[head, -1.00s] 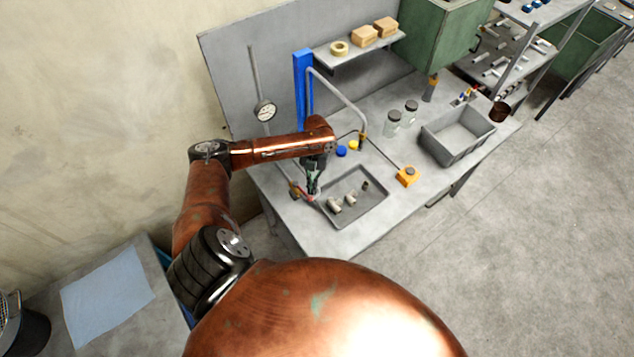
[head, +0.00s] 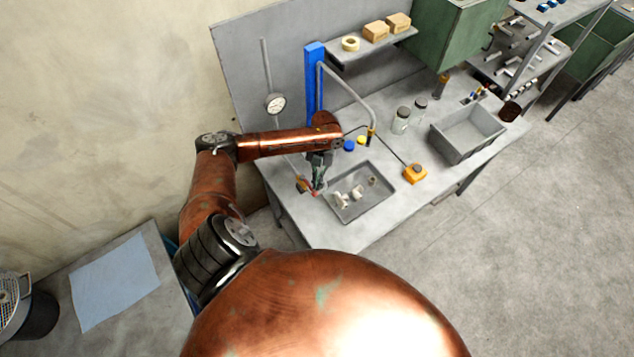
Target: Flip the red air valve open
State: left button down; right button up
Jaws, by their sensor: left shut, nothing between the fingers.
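The red air valve (head: 313,193) is a small red handle beside a brass-coloured fitting (head: 302,185) at the left end of the workbench, below the pipe with the gauge. My left gripper (head: 317,187) points down at the valve, shut and empty, and covers part of it. I cannot tell whether the fingertips touch the handle. The handle's exact angle is too small and hidden to tell. My right gripper is not in view.
A grey tray (head: 380,199) with several metal fittings lies just right of the gripper. A round gauge (head: 275,103) and a blue post (head: 314,80) stand behind.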

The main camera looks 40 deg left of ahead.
pick_arm(q)
jog(key=p+v, duration=0.6)
jog(key=v, duration=0.4)
jog(key=shift+p, duration=0.4)
jog(key=shift+w+f, duration=0.1)
